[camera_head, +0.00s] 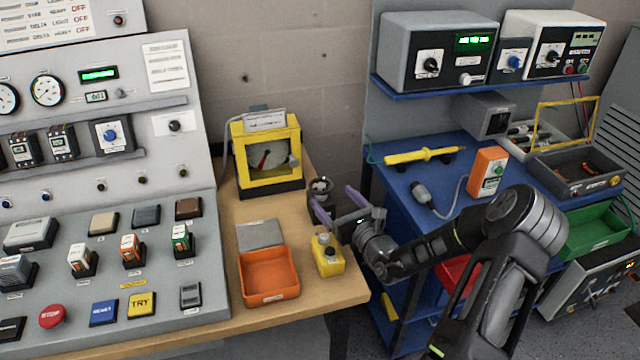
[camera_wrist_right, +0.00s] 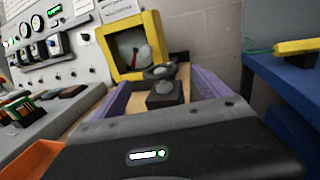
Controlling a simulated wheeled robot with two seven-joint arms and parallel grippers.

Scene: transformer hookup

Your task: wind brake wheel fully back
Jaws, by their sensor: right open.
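A small dark wheel, which I take for the brake wheel (camera_head: 320,185), stands on the wooden bench just right of the yellow-framed meter. My right gripper (camera_head: 336,202) is close in front of it, with its two purple fingers apart. In the right wrist view the dark wheel (camera_wrist_right: 158,72) shows between the spread fingers, toward their far ends. A dark block with a grey knob (camera_wrist_right: 165,90) is nearer the palm. I see no finger touching the wheel, and part of its mount is hidden. My left gripper is not in view.
The yellow-framed meter (camera_head: 238,151) with a red needle stands behind left. A yellow button box (camera_head: 328,262) and an orange tray (camera_head: 268,278) lie on the bench (camera_head: 318,309) near the gripper. A blue workbench (camera_head: 400,185) with tools is to the right.

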